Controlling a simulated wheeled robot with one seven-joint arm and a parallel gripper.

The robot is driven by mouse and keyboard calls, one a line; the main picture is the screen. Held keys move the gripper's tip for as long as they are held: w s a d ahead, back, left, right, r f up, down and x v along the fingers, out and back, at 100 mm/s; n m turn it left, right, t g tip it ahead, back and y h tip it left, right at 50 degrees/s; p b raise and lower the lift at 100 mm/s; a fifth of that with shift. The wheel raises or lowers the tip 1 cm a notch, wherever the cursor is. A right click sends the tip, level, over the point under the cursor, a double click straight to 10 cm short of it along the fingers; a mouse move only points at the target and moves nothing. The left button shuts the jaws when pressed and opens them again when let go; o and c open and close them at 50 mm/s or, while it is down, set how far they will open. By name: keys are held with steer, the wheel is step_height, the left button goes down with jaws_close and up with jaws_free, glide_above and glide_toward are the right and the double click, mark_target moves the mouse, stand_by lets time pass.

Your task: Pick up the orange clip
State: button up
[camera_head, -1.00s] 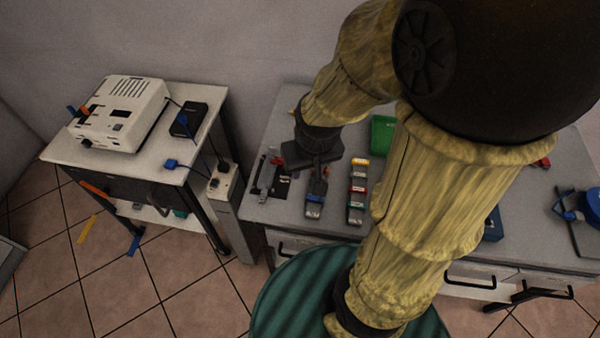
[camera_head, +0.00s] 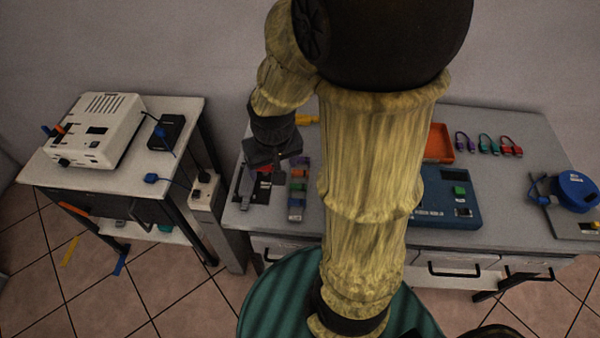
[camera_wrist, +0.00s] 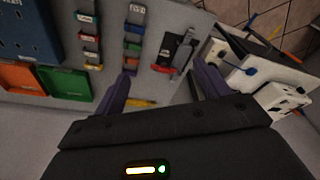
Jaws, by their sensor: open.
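Two orange pieces could be the orange clip, and I cannot tell which. One small orange piece (camera_head: 59,129) is on the white box-shaped device on the left table, beside a blue one. A longer orange strip (camera_head: 73,209) is at that table's front edge; an orange strip also shows in the wrist view (camera_wrist: 278,32). My gripper (camera_head: 268,166) is over the left end of the right-hand table, apart from both pieces. In the wrist view its two fingers (camera_wrist: 160,71) are spread, with no object held between them.
The white device (camera_head: 99,130), a black box (camera_head: 166,134) and cables are on the left table. The right table holds coloured blocks (camera_head: 297,193), a blue panel (camera_head: 450,198), an orange tray (camera_head: 438,143) and a blue reel (camera_head: 577,188).

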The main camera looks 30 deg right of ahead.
steer(key=w+d+f+m+g, duration=0.1)
steer(key=w+d+f+m, duration=0.15)
steer(key=w+d, duration=0.5)
steer(key=m+g+p, duration=0.1)
steer(key=m, duration=0.2)
glide_above(301, 171)
steer(key=shift+w+a+f, duration=0.15)
steer(key=shift+w+f, duration=0.05)
steer(key=shift+f, duration=0.35)
steer(key=shift+w+a+f, duration=0.1)
steer(key=shift+w+f, duration=0.05)
steer(key=shift+f, duration=0.4)
steer(key=shift+f, duration=0.1)
step_height(301, 171, down, 12)
steer(key=shift+r+p, duration=0.15)
steer(key=shift+p, duration=0.85)
steer(key=shift+f, duration=0.25)
steer(key=shift+s+d+f+p, duration=0.1)
steer(key=shift+f+p, duration=0.3)
steer(key=shift+f, duration=0.85)
steer(key=shift+s+d+f+p, duration=0.1)
steer(key=shift+f+p, duration=0.3)
steer(key=shift+f, duration=0.85)
